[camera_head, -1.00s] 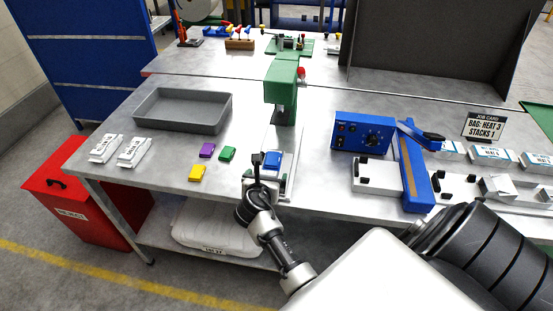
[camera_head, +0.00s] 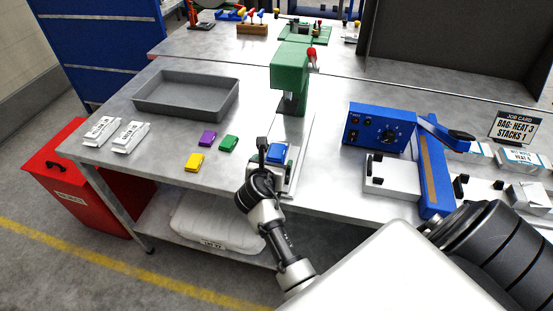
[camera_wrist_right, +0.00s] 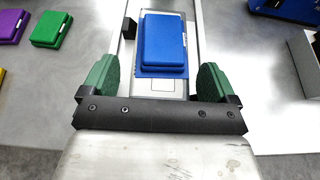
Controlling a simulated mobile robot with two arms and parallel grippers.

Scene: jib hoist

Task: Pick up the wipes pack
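A blue pack (camera_head: 277,153) lies on a light plate under the green press, and shows in the right wrist view (camera_wrist_right: 163,40). My right gripper (camera_head: 262,152) is just in front of it. In the right wrist view its two green-padded fingers (camera_wrist_right: 157,78) are wide apart and empty, with the blue pack ahead between their lines. Purple (camera_head: 207,139), green (camera_head: 228,144) and yellow (camera_head: 194,162) packs lie to the left. My left gripper is not in view.
The green press (camera_head: 290,72) stands behind the blue pack. A grey tray (camera_head: 160,111) and two white labelled packs (camera_head: 131,137) are at the left. A blue control box (camera_head: 380,128) stands at the right. A red bin (camera_head: 80,190) is on the floor.

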